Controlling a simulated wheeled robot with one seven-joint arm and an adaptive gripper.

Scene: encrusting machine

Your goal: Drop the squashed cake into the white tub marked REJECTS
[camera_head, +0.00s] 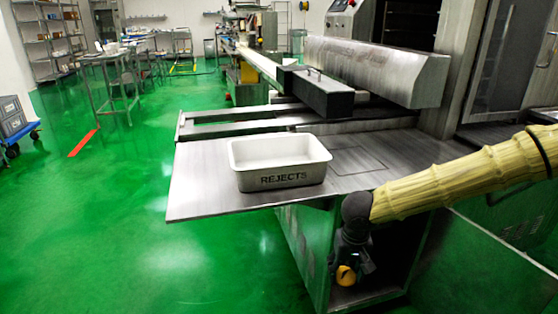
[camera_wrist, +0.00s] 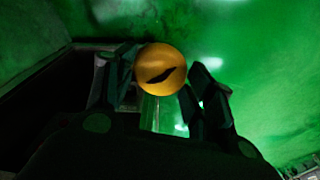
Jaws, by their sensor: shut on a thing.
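The white tub marked REJECTS (camera_head: 280,180) stands upright on the steel shelf of the machine, and its visible inside looks empty. My gripper (camera_head: 350,268) is in front of the shelf and below its level, to the right of and lower than the tub. It is shut on the squashed cake (camera_head: 345,276), a round orange-yellow piece. In the wrist view the cake (camera_wrist: 161,69) sits between the two dark fingers, with a dark split across its face. The fingers hide part of its sides.
The steel shelf (camera_head: 205,190) juts out over the green floor, with bare metal left and right of the tub. The machine's open cabinet (camera_head: 390,255) is beside my gripper. A dark conveyor end (camera_head: 315,92) lies behind the tub.

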